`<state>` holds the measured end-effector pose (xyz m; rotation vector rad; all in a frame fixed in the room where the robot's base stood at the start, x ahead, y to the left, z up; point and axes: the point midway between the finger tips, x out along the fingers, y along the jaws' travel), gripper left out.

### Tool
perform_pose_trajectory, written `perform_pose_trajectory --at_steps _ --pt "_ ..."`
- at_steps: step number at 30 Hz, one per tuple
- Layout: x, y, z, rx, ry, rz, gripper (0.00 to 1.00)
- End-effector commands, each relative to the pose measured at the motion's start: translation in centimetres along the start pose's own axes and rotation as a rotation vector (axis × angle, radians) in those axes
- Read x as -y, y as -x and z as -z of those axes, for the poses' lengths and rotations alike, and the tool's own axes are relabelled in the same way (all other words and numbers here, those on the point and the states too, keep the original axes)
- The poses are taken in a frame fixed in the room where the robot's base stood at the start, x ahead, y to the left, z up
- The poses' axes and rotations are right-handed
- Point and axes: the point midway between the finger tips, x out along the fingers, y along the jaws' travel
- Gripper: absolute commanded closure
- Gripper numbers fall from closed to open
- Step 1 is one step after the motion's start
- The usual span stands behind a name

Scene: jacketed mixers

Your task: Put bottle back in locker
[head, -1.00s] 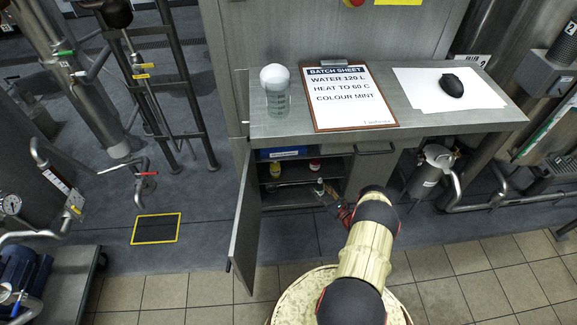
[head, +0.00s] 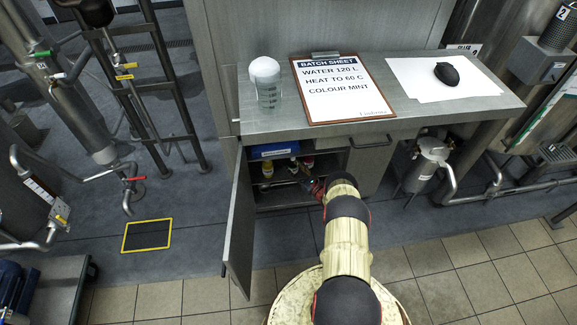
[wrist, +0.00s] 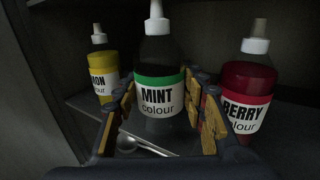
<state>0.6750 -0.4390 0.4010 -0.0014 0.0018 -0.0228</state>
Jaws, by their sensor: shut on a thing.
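The mint colour bottle (wrist: 158,77), dark with a green-banded label and white nozzle, stands upright between the fingers of my gripper (wrist: 163,112) in the wrist view. My gripper is shut on it. In the head view my gripper (head: 315,187) reaches into the open locker (head: 285,207) under the bench; the mint bottle (head: 294,165) shows small there. The yellow bottle (wrist: 102,75) stands to its left and the red berry bottle (wrist: 248,85) to its right. I cannot tell whether the mint bottle's base touches the shelf; its bottom is hidden.
The locker door (head: 239,225) hangs open on the left. A blue box (head: 273,150) sits on the upper left inside. A metal spoon (wrist: 147,145) lies low near my fingers.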

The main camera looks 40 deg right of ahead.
Motion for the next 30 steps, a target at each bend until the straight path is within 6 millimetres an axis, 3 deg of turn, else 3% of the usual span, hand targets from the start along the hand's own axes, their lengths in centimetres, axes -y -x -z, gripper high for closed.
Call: perform_pose_trajectory --at_steps 7,10,22,23,30 --pt "-0.1 -4.1 0.1 0.004 0.003 -0.004 0.96" --pt "-0.1 -4.0 1.6 0.000 -0.001 -0.001 0.96" --pt "-0.1 -4.0 1.8 0.001 0.000 -0.001 0.96" --pt "-0.1 -4.0 1.8 0.001 0.000 -0.001 0.58" --pt "-0.1 -4.0 1.8 0.001 0.000 -0.001 0.45"
